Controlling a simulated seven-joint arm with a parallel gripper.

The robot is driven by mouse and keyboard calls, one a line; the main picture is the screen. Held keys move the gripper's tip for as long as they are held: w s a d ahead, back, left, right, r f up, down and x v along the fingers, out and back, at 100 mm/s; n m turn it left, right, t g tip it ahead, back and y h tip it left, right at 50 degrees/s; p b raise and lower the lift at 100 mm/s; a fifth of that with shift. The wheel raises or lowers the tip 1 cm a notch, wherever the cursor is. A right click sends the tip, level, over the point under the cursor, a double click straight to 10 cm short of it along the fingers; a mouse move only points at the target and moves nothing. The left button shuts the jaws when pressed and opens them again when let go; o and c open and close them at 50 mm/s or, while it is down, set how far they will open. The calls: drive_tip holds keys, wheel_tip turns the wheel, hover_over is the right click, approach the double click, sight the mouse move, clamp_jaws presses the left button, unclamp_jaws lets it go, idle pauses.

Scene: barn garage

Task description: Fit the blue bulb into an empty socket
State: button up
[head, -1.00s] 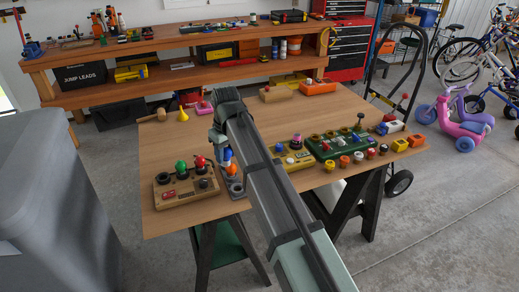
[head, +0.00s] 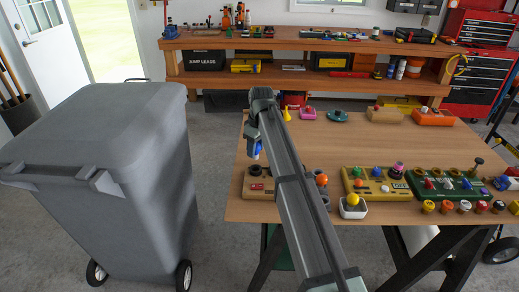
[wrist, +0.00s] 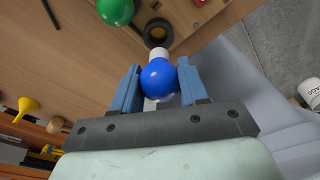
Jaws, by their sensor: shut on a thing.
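My gripper (wrist: 159,88) is shut on the blue bulb (wrist: 159,76), its fingers on either side of the globe. The bulb's white base (wrist: 158,53) points at a black ring-shaped socket (wrist: 158,33) that looks empty; I cannot tell whether they touch. The socket is on a wooden board, beside a green bulb (wrist: 115,9). In the head view the blue bulb (head: 258,149) hangs from my gripper (head: 256,146) above the wooden board (head: 257,196), most of which my arm hides.
A grey base with an orange bulb (head: 321,180) is right of my arm. A yellow bulb (head: 353,199) sits in a white dish. Yellow (head: 377,191) and green (head: 440,187) socket boards stand farther right. A grey bin (head: 120,170) is left of the table (head: 400,150).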

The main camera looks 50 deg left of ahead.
sight(258, 145)
drive_tip(key=shift+f, duration=2.85)
drive_tip(key=shift+f, duration=0.55)
drive_tip(key=o, duration=0.8)
drive_tip(key=shift+c, duration=0.2)
drive_tip(key=shift+d+r, duration=0.1)
drive_tip(key=shift+w+d+r, duration=0.1)
drive_tip(key=shift+d+r, duration=0.1)
drive_tip(key=shift+r, duration=1.6)
drive_tip(key=shift+d+r, duration=0.2)
drive_tip(key=shift+r, duration=1.55)
drive_tip(key=shift+w+d+r, duration=0.1)
drive_tip(key=shift+d+r, duration=0.1)
drive_tip(key=shift+r, duration=1.6)
